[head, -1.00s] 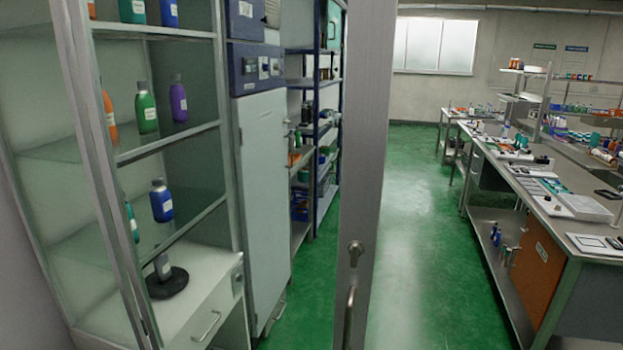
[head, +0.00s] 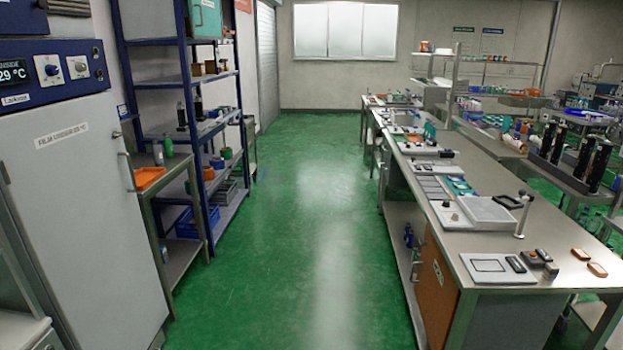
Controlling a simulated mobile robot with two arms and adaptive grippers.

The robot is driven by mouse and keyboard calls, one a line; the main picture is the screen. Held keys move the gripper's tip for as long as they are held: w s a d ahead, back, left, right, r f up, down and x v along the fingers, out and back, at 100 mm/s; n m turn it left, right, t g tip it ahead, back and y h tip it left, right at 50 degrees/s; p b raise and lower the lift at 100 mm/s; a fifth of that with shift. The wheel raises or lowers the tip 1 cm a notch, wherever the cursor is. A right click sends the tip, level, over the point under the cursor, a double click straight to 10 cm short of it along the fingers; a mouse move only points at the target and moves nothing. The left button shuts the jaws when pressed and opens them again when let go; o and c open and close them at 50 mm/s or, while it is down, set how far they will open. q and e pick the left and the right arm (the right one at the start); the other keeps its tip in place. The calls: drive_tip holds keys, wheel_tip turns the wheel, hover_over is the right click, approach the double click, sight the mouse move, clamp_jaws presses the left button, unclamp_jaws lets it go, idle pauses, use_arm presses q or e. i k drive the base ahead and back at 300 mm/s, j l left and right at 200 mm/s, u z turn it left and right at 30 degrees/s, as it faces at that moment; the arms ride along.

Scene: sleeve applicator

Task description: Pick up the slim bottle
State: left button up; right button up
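Neither of my grippers is in view. I cannot tell which thing, if any, is the slim bottle. A tall dark bottle-like item (head: 181,115) stands on the blue shelf rack. Small blue bottles (head: 408,236) stand on the lower shelf under the right bench. All are small and far off.
A green-floored aisle (head: 285,220) runs clear to the far wall. A tall white incubator cabinet (head: 75,190) and a blue rack (head: 165,78) line the left. A long steel bench (head: 550,230) with trays and tools lines the right. An orange tray (head: 148,177) lies on the side table.

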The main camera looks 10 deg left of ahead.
sight(157, 150)
drive_tip(key=i+u, duration=0.15)
drive_tip(key=i, duration=0.35)
drive_tip(key=i+u, duration=0.1)
drive_tip(key=i, duration=0.45)
drive_tip(key=i+u, duration=0.15)
drive_tip(key=i, duration=0.35)
drive_tip(key=i+l+u, duration=0.1)
drive_tip(key=i, duration=0.45)
drive_tip(key=i+l+u, duration=0.15)
drive_tip(key=i, duration=0.35)
drive_tip(key=l, duration=0.1)
